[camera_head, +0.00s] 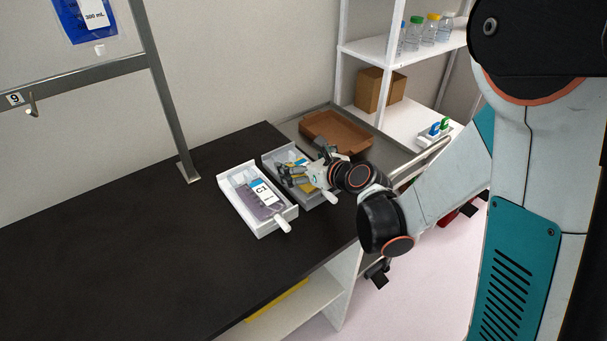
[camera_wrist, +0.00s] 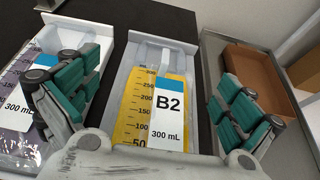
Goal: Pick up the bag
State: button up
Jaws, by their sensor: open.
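A yellow bag (camera_wrist: 150,120) labelled B2, 300 mL, lies in a light tray (camera_wrist: 119,80) in the middle of the wrist view. In the head view, this bag (camera_head: 303,161) is mostly hidden behind my gripper (camera_head: 292,176). My gripper also shows in the wrist view (camera_wrist: 160,88), its teal-padded fingers spread wide on either side of the bag. It is open with nothing between the fingers. The height of the fingers above the bag is hard to tell. A purple bag (camera_head: 256,193) labelled C1 lies in a white tray (camera_head: 264,230) to the left.
A brown tray (camera_head: 337,132) sits on a metal cart (camera_head: 292,127) at the right. Behind stands a white shelf (camera_head: 375,46) with bottles and a cardboard box (camera_head: 380,90). A blue bag (camera_head: 82,18) hangs at upper left. The dark counter (camera_head: 130,240) is clear on the left.

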aim_at(295, 159)
jog(key=x, duration=0.2)
jog(key=b+x, duration=0.1)
jog(key=x, duration=0.1)
jog(key=shift+w+d+f+b, duration=0.1)
jog(key=shift+d+f+b, duration=0.05)
jog(key=shift+f+b, duration=0.15)
jog(key=c, duration=1.5)
jog(key=shift+r, duration=0.1)
notch_tip(295, 159, up, 20)
jog(key=p, duration=0.8)
